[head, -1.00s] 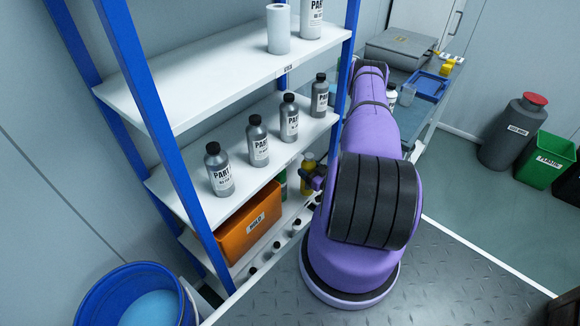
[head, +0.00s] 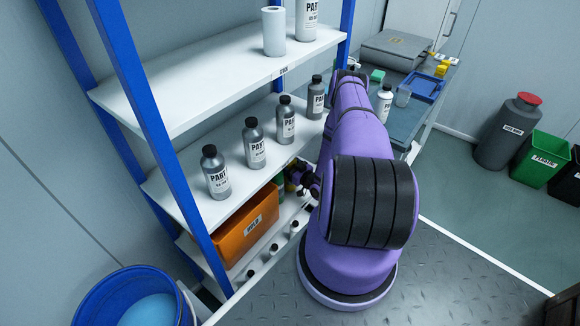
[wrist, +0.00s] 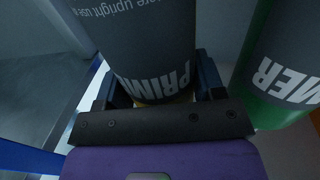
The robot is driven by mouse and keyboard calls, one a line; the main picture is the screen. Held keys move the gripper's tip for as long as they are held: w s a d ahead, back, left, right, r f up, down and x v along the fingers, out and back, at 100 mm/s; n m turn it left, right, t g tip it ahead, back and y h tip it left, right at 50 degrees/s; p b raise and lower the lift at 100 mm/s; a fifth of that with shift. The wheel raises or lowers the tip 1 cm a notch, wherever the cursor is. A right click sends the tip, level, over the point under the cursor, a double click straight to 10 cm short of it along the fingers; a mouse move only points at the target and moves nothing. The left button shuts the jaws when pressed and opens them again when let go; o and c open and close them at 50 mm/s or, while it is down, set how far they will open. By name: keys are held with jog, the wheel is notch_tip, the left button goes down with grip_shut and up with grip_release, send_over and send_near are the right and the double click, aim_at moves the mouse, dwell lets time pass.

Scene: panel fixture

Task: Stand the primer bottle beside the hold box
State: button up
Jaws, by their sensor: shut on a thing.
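My gripper (wrist: 158,88) is shut on a dark grey bottle (wrist: 145,45) with PRIMER lettering and a bit of yellow at its end in the wrist view. A second bottle (wrist: 283,75), with a green band and lettering ending in MER, is close at the right there. In the head view my gripper (head: 303,180) is at the lower shelf, right of the orange hold box (head: 248,229). The green-banded bottle (head: 280,184) shows between the box and my gripper. The held bottle is mostly hidden there; whether it touches the shelf cannot be told.
Several grey PART bottles (head: 255,146) line the middle shelf (head: 190,207) above. Small dark-capped bottles (head: 273,248) stand along the lower front. A blue post (head: 160,130) stands at the left front. A blue bucket (head: 130,300) is on the floor.

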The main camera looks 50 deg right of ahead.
jog(key=o, duration=1.1)
jog(key=shift+f, duration=0.15)
jog(key=shift+s, duration=0.25)
jog(key=s, duration=0.7)
jog(key=s+a, duration=0.1)
jog(key=s, duration=0.3)
jog(key=shift+s, duration=0.25)
